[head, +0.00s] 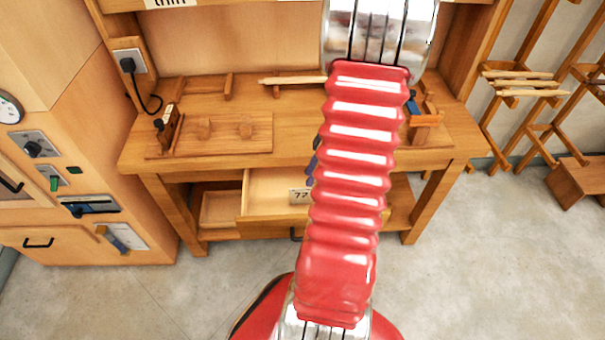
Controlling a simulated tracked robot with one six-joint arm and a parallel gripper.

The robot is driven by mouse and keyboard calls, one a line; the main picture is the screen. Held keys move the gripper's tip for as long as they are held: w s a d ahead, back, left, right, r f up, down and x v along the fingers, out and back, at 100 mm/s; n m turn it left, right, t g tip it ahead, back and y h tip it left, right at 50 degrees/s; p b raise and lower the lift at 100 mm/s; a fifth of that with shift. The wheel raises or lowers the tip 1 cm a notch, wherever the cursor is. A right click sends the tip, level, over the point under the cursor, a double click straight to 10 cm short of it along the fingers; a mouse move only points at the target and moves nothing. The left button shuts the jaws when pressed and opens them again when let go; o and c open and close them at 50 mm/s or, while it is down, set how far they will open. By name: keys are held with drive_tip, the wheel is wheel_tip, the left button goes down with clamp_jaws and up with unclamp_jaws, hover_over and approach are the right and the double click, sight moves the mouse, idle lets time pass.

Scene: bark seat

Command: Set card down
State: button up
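I cannot make out a loose card for certain. A small blue-dark thing (313,163) peeks out beside my arm, too hidden to name.
A wooden board (230,140) with a small upright tool lies on the bench's left side. A wooden stick (292,80) lies at the back. The cabinet (75,150) with knobs and a slot stands left. Wooden racks (535,100) stand right. The grey floor (490,250) is clear front right.

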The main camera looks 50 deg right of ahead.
drive_tip(key=w+a+r+m+h, duration=0.15)
drive_tip(key=w+a+r, duration=0.25)
drive_tip(key=a+r, duration=0.45)
drive_tip(key=w+a+r+m, duration=0.2)
drive_tip(key=w+a+r, duration=0.1)
drive_tip(key=a+r, duration=0.5)
drive_tip(key=s+a+r+m+t, duration=0.1)
drive_tip(key=s+a+r+m, duration=0.1)
drive_tip(key=a, duration=0.7)
drive_tip(key=s+a+r+m+t+h, duration=0.1)
drive_tip(key=s+a+r+m, duration=0.1)
drive_tip(key=s+a+r, duration=0.2)
drive_tip(key=a+r, duration=0.3)
drive_tip(key=a, duration=0.2)
drive_tip(key=shift+s+a+r+m, duration=0.25)
drive_tip(key=shift+s+m, duration=0.05)
drive_tip(key=shift+m, duration=0.05)
